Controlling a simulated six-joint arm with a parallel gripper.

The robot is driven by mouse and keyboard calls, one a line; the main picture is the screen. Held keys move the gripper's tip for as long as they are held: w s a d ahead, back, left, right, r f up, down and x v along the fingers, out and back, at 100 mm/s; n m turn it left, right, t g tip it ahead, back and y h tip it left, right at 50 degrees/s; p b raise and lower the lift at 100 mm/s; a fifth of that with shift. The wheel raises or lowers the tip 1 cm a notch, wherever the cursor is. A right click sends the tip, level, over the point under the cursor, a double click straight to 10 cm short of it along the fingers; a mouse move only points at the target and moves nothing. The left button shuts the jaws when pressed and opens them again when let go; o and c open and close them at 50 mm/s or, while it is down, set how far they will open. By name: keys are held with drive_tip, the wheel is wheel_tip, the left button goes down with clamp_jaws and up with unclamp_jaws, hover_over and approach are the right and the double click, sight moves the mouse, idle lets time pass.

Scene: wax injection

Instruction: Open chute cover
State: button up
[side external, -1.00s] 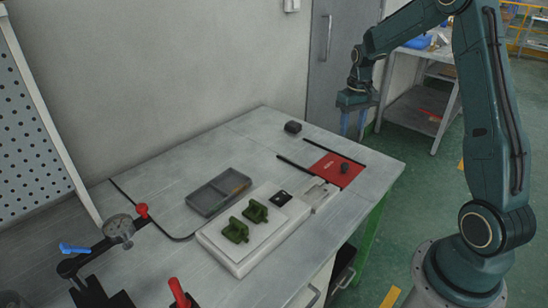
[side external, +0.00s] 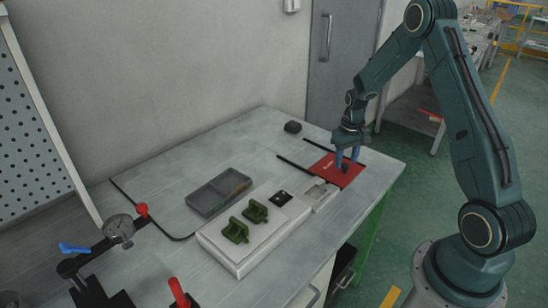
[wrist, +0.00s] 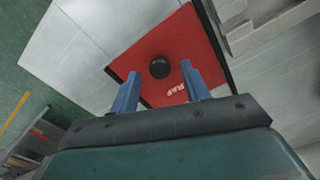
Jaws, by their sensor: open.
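The chute cover is a flat red plate (side external: 327,168) with a black knob (side external: 345,169), at the right end of the table. In the wrist view the red plate (wrist: 195,50) lies flat and the round black knob (wrist: 160,68) stands on it, a little beyond my fingertips. My gripper (side external: 347,160) is open, with its blue fingers pointing down just above the plate beside the knob. In the wrist view my gripper (wrist: 160,82) has its two fingers apart, one on either side of the line to the knob, with nothing between them.
Dark rails (side external: 319,145) run along the plate's edges. A white block with green parts (side external: 238,262) and a grey tray (side external: 219,190) stand to the left. The table's front right edge is close to the plate.

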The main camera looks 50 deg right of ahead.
drive_tip(key=shift+f, duration=0.65)
clamp_jaws()
drive_tip(key=shift+w, duration=6.1)
unclamp_jaws()
